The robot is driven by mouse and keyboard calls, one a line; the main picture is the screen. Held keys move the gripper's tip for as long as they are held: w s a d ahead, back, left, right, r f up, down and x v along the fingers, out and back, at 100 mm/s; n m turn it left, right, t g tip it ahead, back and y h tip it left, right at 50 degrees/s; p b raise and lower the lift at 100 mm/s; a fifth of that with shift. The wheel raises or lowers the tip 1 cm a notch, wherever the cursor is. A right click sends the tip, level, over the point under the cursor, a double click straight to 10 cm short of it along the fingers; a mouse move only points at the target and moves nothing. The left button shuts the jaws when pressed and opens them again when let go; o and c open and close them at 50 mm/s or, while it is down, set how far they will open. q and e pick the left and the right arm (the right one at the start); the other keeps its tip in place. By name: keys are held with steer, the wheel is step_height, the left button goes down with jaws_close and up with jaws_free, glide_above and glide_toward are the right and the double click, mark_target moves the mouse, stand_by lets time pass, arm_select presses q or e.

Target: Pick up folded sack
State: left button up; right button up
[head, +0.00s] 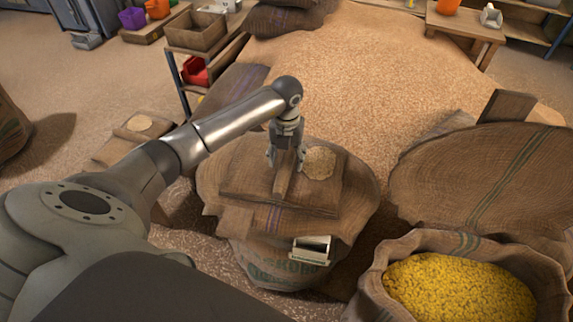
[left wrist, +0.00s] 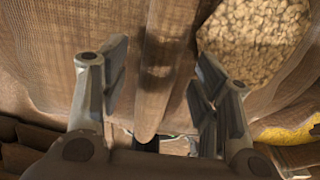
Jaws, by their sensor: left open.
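A flat, brown folded sack (head: 245,180) lies on top of a full, upright burlap sack (head: 275,262) in the head view. A narrow raised brown roll (head: 284,186) runs along it; I cannot tell whether it is part of the folded sack. My left gripper (head: 286,163) points down just over this roll. In the left wrist view, the fingers of my left gripper (left wrist: 160,88) are open, one on each side of the roll (left wrist: 165,65), with gaps showing. My right gripper is not in view.
A round heap of pale grain (head: 319,163) lies right beside my left gripper. A small pale scoop (head: 311,249) hangs at the sack's front. An open sack of yellow grain (head: 381,279) stands at the lower right. A big grain pile (head: 370,75) fills the back.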

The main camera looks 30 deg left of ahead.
arm_select(q)
steer(key=shift+f, duration=0.5)
jaws_close()
steer(key=shift+r, duration=0.1)
